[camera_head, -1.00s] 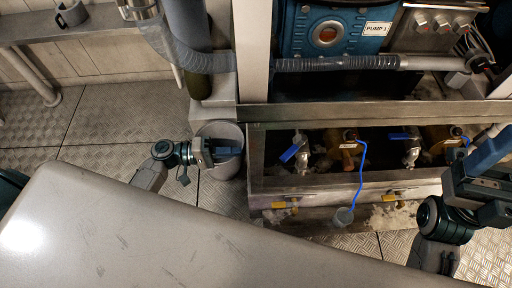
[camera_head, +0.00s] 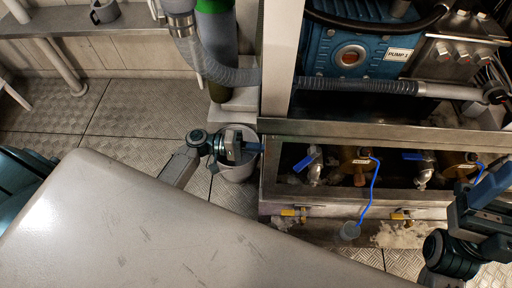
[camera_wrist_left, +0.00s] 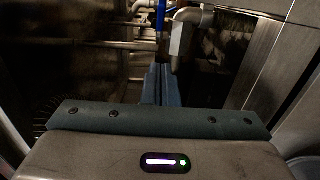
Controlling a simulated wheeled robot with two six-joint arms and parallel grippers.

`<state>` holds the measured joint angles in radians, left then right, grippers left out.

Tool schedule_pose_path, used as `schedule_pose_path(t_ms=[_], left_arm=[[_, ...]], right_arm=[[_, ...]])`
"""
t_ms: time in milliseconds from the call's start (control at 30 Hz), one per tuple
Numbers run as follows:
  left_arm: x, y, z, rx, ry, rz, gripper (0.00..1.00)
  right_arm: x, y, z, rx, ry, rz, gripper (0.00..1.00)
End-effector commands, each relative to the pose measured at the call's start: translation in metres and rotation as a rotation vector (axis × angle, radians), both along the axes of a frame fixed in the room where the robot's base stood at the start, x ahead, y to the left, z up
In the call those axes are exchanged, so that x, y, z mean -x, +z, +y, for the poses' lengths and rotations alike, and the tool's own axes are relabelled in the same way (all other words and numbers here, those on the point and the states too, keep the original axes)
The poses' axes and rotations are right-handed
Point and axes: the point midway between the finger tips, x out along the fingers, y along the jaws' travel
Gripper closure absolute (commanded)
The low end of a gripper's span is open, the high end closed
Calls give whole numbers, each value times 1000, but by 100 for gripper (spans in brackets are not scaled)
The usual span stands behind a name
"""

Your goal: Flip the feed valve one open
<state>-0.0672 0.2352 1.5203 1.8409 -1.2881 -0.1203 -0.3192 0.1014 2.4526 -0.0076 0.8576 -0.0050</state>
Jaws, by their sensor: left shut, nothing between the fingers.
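Two valves with blue lever handles sit in the metal trough: a left one (camera_head: 306,161) with its lever slanted, and a right one (camera_head: 414,156) with its lever lying sideways. I cannot read which is feed valve one. My left gripper (camera_head: 257,147) is shut and empty at the trough's left edge, left of the left valve, and appears apart from it. In the left wrist view the shut fingers (camera_wrist_left: 161,84) point forward, with a blue upright strip (camera_wrist_left: 160,18) and a grey pipe fitting (camera_wrist_left: 180,40) beyond. My right gripper (camera_head: 494,188) is at the right edge, its fingers unclear.
A bucket (camera_head: 236,168) stands under my left gripper. The trough's metal rim (camera_head: 350,200) carries yellow-handled valves (camera_head: 290,212). The pump (camera_head: 350,55) stands behind.

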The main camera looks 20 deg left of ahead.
Motion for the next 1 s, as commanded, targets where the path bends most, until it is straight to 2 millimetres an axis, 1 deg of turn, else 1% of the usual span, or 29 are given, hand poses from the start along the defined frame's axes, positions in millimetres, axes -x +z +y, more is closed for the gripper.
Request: schedule_pose_path(t_ms=[33, 100, 267, 300, 400, 500, 600, 1000], left_arm=[[-4, 1, -12, 5, 0, -3, 100], [-9, 1, -27, 5, 1, -4, 100], [-18, 1, -58, 5, 1, -1, 100], [-12, 0, -63, 3, 0, 0, 100], [-5, 1, -76, 2, 1, -1, 100], [-1, 1, -84, 2, 1, -1, 100], [2, 0, -88, 0, 1, -1, 100], [5, 1, -91, 1, 1, 0, 100]], right_arm=[[0, 0, 0, -1, 0, -3, 22], [0, 0, 0, -1, 0, -7, 22], [0, 0, 0, -3, -1, -15, 22], [0, 1, 0, -3, -1, -16, 22], [0, 1, 0, -4, -1, -15, 22], [0, 1, 0, -4, -1, -15, 22], [1, 1, 0, -4, 0, -15, 22], [1, 1, 0, -5, 0, -13, 22]])
